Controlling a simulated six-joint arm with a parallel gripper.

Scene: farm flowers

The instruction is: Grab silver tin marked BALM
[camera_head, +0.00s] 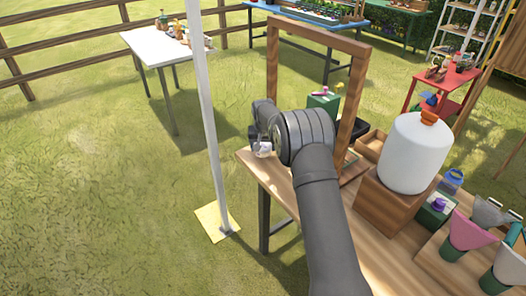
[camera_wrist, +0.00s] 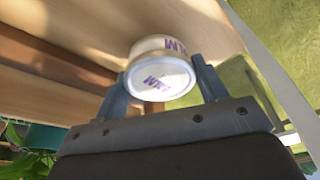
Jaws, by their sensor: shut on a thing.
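A small round silver-white tin (camera_wrist: 161,72) with purple lettering sits between the two fingers of my gripper (camera_wrist: 163,80) in the wrist view. The letters "LM" can be read on its side, and part of a label shows on its flat face. My gripper is shut on the tin, one finger on each side. In the head view the tin (camera_head: 263,149) shows as a small pale shape at the end of my arm, over the table's left end. My gripper (camera_head: 262,143) is partly hidden there by my wrist.
The wooden table (camera_head: 385,262) holds a wooden frame (camera_head: 272,75), a white jug (camera_head: 413,155) with an orange cap on a wooden block, a green box (camera_head: 436,210) and several funnels (camera_head: 470,232). A white post (camera_head: 205,110) stands left of my gripper. Grass lies open beyond.

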